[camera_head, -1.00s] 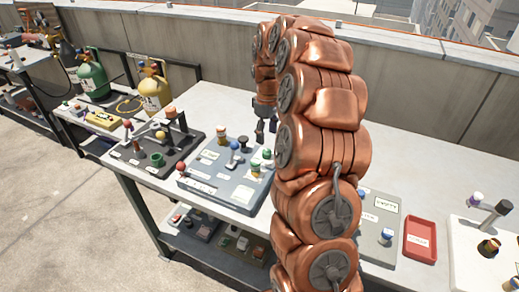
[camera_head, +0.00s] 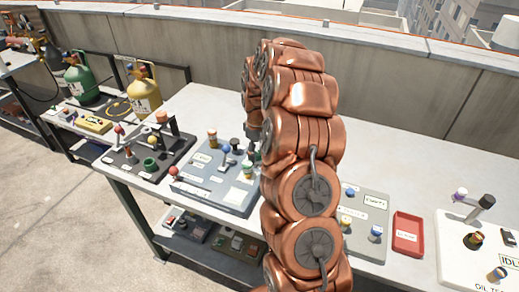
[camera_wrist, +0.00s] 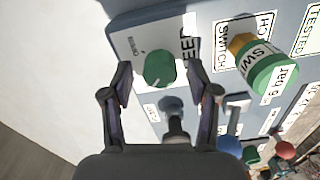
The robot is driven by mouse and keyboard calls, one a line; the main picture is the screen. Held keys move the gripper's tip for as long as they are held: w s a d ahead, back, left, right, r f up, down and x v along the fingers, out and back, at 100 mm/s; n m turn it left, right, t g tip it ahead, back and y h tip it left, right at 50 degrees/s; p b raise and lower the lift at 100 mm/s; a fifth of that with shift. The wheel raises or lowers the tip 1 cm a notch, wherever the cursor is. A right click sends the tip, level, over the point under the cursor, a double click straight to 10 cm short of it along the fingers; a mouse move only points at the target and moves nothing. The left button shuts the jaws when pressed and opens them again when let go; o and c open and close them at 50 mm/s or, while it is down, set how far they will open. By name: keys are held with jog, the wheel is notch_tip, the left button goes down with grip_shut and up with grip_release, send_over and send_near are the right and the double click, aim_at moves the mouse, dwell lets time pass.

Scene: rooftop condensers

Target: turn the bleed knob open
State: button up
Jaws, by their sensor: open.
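The bleed knob (camera_wrist: 159,67) is a round green knob on the grey-blue panel, beside a label partly reading "EED", in the wrist view. My gripper (camera_wrist: 160,72) is open, with one finger on each side of the knob. Gaps show between the fingers and the knob, and I cannot tell how far above the panel the fingertips are. In the head view the panel (camera_head: 188,186) lies on the bench, and my arm hides the knob and most of the gripper.
A green-and-white cylinder marked "6 bar" (camera_wrist: 268,70) stands right of the knob in the wrist view. Blue (camera_wrist: 229,145) and red (camera_wrist: 285,150) knobs lie lower right. In the head view, a dark fixture board (camera_head: 130,160) sits left of the panel and a red tray (camera_head: 408,232) lies right.

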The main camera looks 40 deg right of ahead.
jog(key=c, duration=1.1)
jog(key=shift+d+r, duration=0.1)
jog(key=shift+d, duration=0.15)
grip_shut()
jog(key=shift+a, duration=0.1)
